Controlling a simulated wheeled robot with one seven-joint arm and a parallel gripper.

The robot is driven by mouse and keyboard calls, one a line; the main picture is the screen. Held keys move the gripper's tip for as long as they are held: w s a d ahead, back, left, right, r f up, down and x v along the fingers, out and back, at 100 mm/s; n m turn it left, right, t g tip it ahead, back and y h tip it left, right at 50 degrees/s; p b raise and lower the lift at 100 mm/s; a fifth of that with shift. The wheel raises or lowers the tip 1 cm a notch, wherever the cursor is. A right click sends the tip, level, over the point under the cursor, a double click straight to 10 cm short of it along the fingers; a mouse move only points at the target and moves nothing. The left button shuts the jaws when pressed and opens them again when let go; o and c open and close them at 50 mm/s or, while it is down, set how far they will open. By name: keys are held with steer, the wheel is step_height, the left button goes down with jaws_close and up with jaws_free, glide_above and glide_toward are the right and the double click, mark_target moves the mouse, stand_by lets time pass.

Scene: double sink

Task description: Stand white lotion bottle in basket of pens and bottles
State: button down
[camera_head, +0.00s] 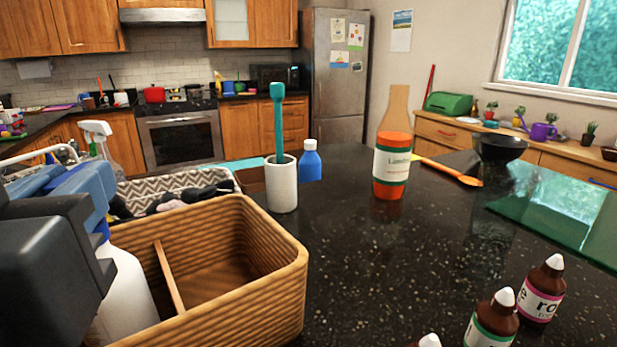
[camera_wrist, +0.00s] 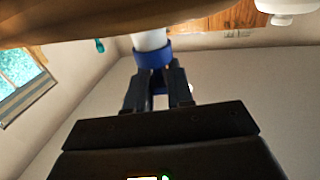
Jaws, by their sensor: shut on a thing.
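The white lotion bottle (camera_head: 128,297) is upright or nearly so at the left part of the woven basket (camera_head: 282,268). Its lower end is hidden, so I cannot tell if it touches the basket floor. My gripper is shut on its blue cap (camera_wrist: 152,56); the fingertips (camera_wrist: 158,75) clasp the cap in the wrist view. My dark wrist and blue arm parts cover the left of the head view. A wooden divider (camera_head: 168,275) crosses the basket just right of the bottle. The compartment right of the divider looks empty.
A spray bottle (camera_head: 98,138) and a patterned tray (camera_head: 170,188) are behind left. Brown bottles (camera_head: 541,290) stand front right.

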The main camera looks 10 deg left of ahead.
steer(key=shift+r, duration=0.1)
steer(key=shift+f, duration=0.2)
steer(key=c, duration=1)
jaws_free()
steer(key=shift+r, duration=0.1)
